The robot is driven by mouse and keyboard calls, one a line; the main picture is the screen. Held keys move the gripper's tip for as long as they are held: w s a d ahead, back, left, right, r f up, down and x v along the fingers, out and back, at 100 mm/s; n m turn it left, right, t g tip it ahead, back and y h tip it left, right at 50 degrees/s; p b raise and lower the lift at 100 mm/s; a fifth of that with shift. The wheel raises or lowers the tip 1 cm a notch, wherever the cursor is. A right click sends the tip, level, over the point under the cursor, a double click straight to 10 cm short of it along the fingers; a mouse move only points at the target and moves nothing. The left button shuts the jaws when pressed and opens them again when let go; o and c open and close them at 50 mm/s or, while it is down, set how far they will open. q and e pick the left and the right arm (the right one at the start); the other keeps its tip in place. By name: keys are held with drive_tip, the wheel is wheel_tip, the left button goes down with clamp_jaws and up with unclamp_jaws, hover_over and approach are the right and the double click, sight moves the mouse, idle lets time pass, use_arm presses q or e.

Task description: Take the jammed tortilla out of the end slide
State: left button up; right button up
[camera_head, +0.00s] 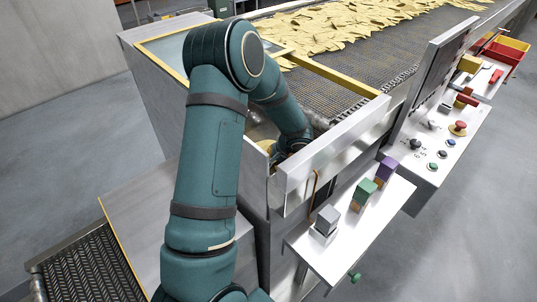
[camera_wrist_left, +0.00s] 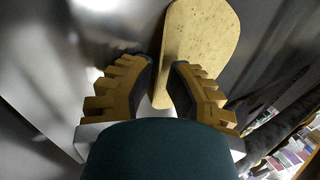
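The jammed tortilla (camera_wrist_left: 202,40) is a pale, speckled round sheet at the top middle of the left wrist view. Its lower part runs down between and behind the fingers of my left gripper (camera_wrist_left: 163,68). The fingers have stepped tan pads and stand apart, with a gap between their tips. The tortilla's left edge lies in that gap; I cannot tell whether either pad touches it. In the head view my left gripper (camera_head: 286,150) is down inside the metal end housing (camera_head: 325,142), mostly hidden by its wall and my arm. My right gripper is not in view.
A conveyor (camera_head: 330,95) carries many yellow chips (camera_head: 350,25) at the back. A yellow bar (camera_head: 335,75) crosses above the belt near the housing. A side shelf (camera_head: 350,222) holds coloured blocks, beside a button panel (camera_head: 440,145). A red bin (camera_head: 507,52) stands far right.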

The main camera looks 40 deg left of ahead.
use_arm(q)
clamp_jaws()
